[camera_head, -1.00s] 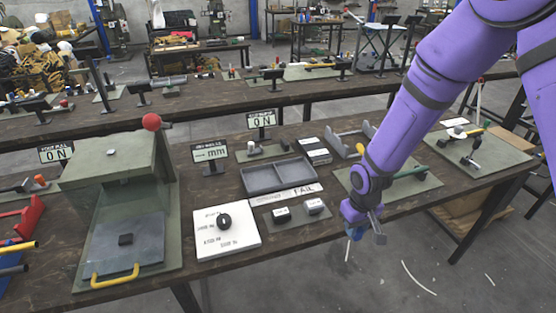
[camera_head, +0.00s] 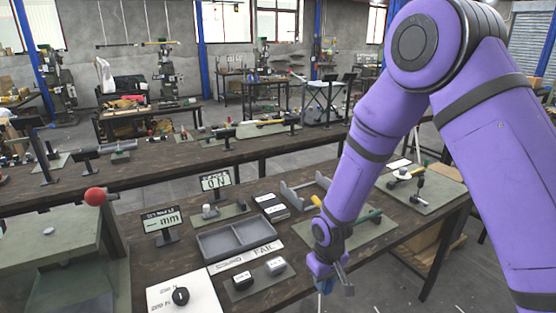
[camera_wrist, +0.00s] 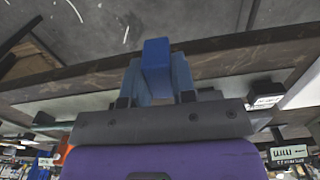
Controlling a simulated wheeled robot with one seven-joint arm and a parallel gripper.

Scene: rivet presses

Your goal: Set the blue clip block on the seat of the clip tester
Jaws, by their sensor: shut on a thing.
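The blue clip block (camera_wrist: 156,56) is held between the fingers of my gripper (camera_wrist: 158,80), seen in the wrist view. In the head view, my gripper (camera_head: 329,272) hangs by the front edge of the near workbench, and a bit of blue shows below it. The block looks clear of any surface. A green-grey base plate with a lever and grey bracket (camera_head: 375,238) lies on the bench behind my gripper. I cannot tell for sure which fixture is the clip tester, and its seat is not clearly visible.
A grey two-part tray (camera_head: 235,240) with a FAIL strip (camera_head: 265,247) lies left of my gripper. A press with a red knob (camera_head: 95,196) stands far left. Another fixture plate (camera_head: 428,190) lies at right.

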